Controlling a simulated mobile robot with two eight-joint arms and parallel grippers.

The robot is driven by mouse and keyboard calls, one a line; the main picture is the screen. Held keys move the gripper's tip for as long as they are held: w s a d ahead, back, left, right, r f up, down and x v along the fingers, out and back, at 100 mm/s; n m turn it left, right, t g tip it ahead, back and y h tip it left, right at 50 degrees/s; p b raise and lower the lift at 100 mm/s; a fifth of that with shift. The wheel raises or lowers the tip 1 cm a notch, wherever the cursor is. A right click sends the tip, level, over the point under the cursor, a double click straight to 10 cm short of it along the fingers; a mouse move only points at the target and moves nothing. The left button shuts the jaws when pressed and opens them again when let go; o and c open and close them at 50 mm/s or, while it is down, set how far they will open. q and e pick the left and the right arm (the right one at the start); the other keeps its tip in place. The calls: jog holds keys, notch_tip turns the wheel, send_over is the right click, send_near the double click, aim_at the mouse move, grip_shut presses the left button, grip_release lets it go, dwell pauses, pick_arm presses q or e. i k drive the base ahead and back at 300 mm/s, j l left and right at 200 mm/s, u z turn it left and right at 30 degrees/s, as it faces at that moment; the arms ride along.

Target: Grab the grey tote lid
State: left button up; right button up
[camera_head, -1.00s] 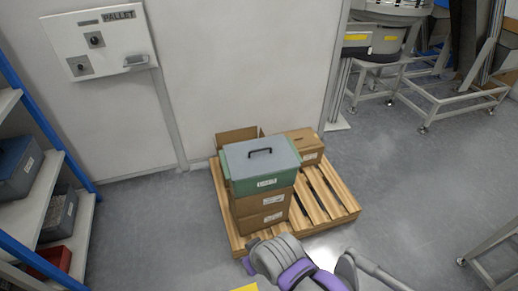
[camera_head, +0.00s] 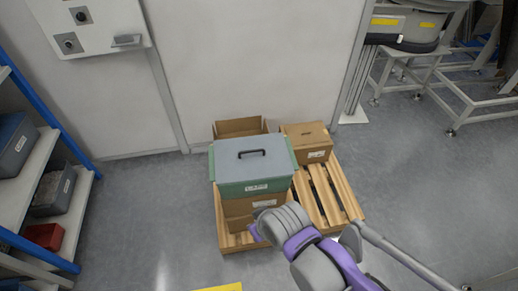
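The grey tote lid (camera_head: 252,158) lies flat on a green tote (camera_head: 258,188) and has a dark handle (camera_head: 251,153) on top. The tote stands on stacked cardboard boxes (camera_head: 250,207) on a wooden pallet. My grey and purple arm reaches up from the bottom, right of centre, and its end is beside the boxes, below the tote. I cannot make out gripper fingers there, nor which arm it is. No gripper touches the lid.
The wooden pallet (camera_head: 345,193) also bears an open cardboard box (camera_head: 240,127) and a closed box (camera_head: 307,142). A wall stands behind. A blue-framed shelf (camera_head: 62,143) with bins is at the left.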

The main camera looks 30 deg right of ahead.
aim_at(250, 158)
jog(key=i+l, duration=0.1)
jog(key=l, duration=0.35)
jog(key=i+l, duration=0.1)
jog(key=l, duration=0.85)
jog(key=i+l, duration=0.15)
jog(key=l, duration=0.3)
